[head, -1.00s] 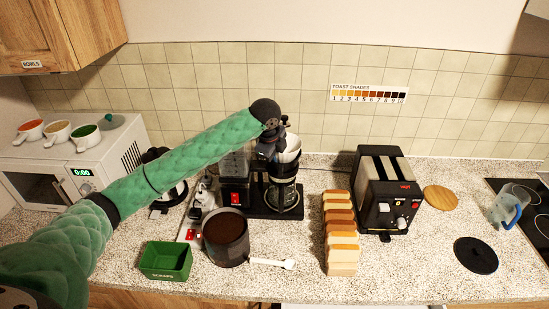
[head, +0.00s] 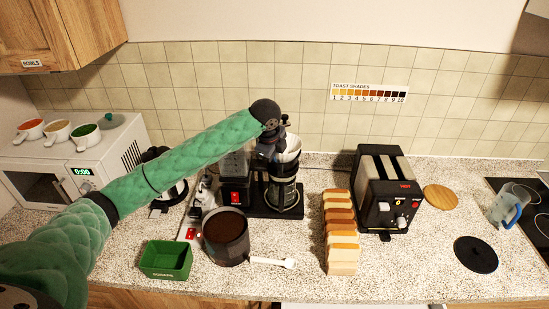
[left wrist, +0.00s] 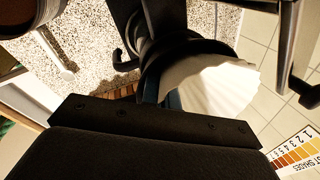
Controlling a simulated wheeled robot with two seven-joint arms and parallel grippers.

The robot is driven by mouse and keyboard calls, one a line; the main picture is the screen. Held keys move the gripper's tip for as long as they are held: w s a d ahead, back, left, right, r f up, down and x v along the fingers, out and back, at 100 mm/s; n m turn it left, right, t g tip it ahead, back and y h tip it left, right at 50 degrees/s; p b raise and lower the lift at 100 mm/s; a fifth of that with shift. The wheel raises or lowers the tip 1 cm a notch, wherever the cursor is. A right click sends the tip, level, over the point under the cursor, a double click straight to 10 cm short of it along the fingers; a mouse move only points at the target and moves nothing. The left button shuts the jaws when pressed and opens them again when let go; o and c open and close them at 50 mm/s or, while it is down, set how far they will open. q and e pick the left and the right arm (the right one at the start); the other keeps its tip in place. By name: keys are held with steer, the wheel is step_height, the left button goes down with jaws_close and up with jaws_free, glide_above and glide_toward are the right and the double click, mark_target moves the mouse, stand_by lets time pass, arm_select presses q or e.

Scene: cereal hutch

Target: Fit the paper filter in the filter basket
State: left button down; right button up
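The white fluted paper filter (head: 291,150) is at the top of the coffee maker, above the glass carafe (head: 284,193). In the left wrist view the filter (left wrist: 215,85) fans out beside a dark curved rim, which looks like the filter basket (left wrist: 178,50). The filter overlaps this rim; I cannot tell how deep it sits. My left gripper (head: 277,153) is at the filter's left side, its fingers close together and seemingly pinching its edge. The fingertips are partly hidden. My right gripper is not in view.
The coffee grounds canister (head: 226,236), green bin (head: 166,260) and white scoop (head: 272,262) are in front. Sliced bread (head: 341,232) and the toaster (head: 388,190) stand right of the coffee maker. Counter is free at the right front.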

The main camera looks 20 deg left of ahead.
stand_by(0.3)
arm_select(q)
steer(key=c, duration=1.6)
jaws_free()
steer(key=shift+f, duration=0.1)
steer(key=shift+w+f, duration=0.1)
